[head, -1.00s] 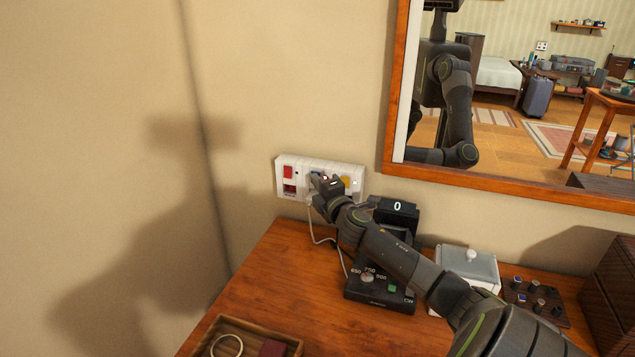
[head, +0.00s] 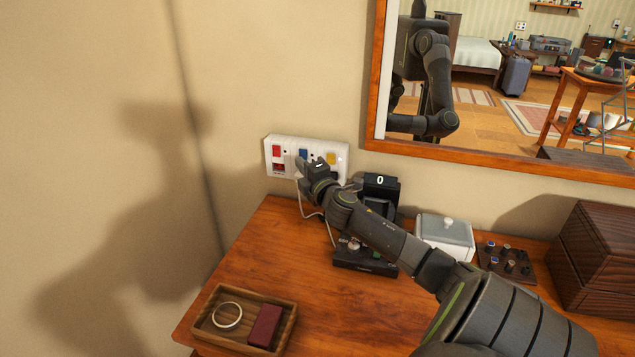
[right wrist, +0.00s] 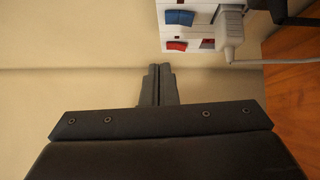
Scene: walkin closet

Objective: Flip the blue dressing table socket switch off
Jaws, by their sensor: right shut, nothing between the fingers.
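The white socket panel (head: 341,150) is on the wall above the dressing table, with red, blue and yellow switches in a row. The blue switch (head: 303,154) is in the middle; it also shows at the top of the right wrist view (right wrist: 179,17). I cannot tell which way it is tilted. My right gripper (head: 300,165) is shut and empty, just below the blue switch in the head view, hiding the panel's lower middle. In the right wrist view its fingertips (right wrist: 160,70) are clear of the switch faces. My left gripper is not in view.
The red switch (head: 276,150) and yellow switch (head: 331,158) flank the blue one. A plug (right wrist: 230,27) with a cord sits in the panel. A mirror (head: 450,150) hangs at right.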

